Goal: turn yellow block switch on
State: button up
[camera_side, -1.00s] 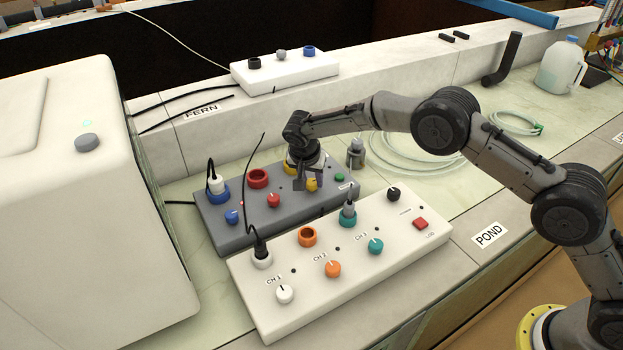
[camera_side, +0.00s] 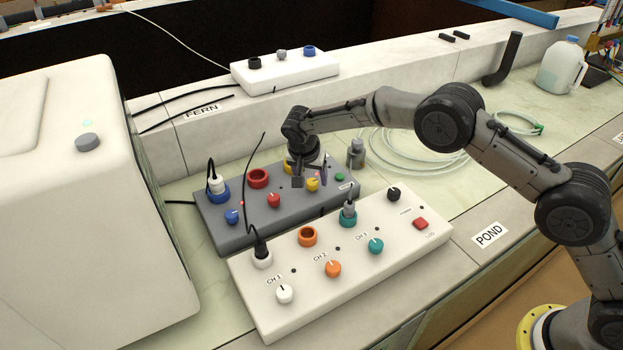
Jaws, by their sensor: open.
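The grey block (camera_side: 280,215) lies behind the white block and carries blue, red and yellow sockets and knobs. The yellow knob (camera_side: 312,185) is on its right part, with a pale mark on top. The yellow socket (camera_side: 289,169) behind it is mostly hidden by my gripper. My gripper (camera_side: 310,180) is open and empty, pointing down over the yellow end of the grey block, with its fingers just behind and above the yellow knob. I cannot tell whether a finger touches the knob.
A white block (camera_side: 350,290) with white, orange and teal knobs sits in front. A plug (camera_side: 216,184) with a black cable stands in the blue socket. A grey metal plug (camera_side: 356,150) stands behind the grey block's right end. A large white machine (camera_side: 90,200) fills the left.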

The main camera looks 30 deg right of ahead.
jog(key=v, duration=1.2)
jog(key=shift+r, duration=0.25)
